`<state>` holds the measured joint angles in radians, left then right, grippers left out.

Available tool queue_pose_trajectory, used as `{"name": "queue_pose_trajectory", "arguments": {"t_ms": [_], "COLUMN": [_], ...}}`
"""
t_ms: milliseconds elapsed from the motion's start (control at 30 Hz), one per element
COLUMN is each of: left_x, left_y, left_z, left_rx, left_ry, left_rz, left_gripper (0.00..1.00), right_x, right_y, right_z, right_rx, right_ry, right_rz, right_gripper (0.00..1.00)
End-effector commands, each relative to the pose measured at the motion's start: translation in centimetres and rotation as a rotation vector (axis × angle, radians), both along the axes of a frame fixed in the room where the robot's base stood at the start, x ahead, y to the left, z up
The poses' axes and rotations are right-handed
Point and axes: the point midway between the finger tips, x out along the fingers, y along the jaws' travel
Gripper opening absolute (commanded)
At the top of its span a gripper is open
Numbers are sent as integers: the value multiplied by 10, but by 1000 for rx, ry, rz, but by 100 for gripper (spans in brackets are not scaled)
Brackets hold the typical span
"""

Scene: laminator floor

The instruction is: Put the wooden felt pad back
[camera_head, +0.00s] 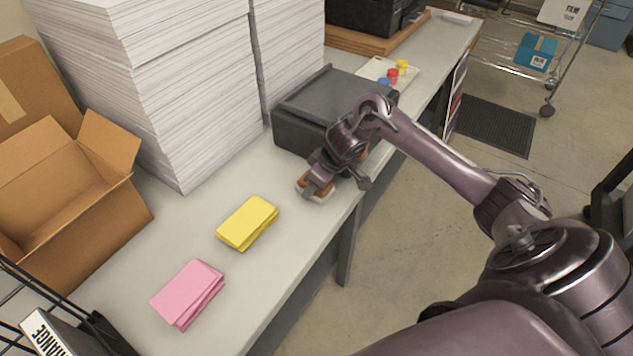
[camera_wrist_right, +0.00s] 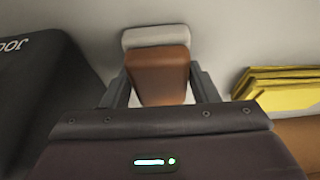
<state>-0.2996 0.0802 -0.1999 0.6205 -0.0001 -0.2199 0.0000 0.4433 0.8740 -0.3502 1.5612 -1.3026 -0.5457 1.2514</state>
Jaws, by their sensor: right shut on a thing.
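The wooden felt pad (camera_wrist_right: 157,72) is a brown wooden block with a pale felt layer. In the right wrist view it sits between the two fingers of my right gripper (camera_wrist_right: 158,88), which is shut on it. In the head view the pad (camera_head: 301,187) is low at the table, next to the dark box and partly hidden by my right gripper (camera_head: 318,184). I cannot tell whether the felt touches the tabletop. My left gripper does not show.
A dark lidded box (camera_head: 320,105) stands just behind the gripper. Yellow cloths (camera_head: 248,222) and pink cloths (camera_head: 188,293) lie nearer on the white table (camera_head: 262,283). Tall paper stacks (camera_head: 180,90) and an open cardboard box (camera_head: 70,200) stand at the left. A tray (camera_head: 408,72) holds coloured caps.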

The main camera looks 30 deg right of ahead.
Motion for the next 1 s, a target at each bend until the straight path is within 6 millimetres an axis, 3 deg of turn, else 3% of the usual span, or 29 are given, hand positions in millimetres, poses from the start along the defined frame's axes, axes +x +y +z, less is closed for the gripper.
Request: {"name": "queue_pose_trajectory", "arguments": {"t_ms": [200,233,400,767,1000], "left_x": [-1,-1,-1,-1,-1], "left_y": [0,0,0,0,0], "left_z": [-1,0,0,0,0], "left_rx": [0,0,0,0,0], "left_ry": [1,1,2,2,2], "left_rz": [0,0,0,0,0], "left_gripper": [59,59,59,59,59], "right_x": [0,0,0,-1,-16], "right_y": [0,0,0,-1,-8], "right_z": [-3,-3,-3,4,45], "right_rx": [0,0,0,0,-3], "right_ry": [1,1,1,-1,-3], "right_rz": [0,0,0,0,3], "right_gripper": [33,56,76,76,76]}}
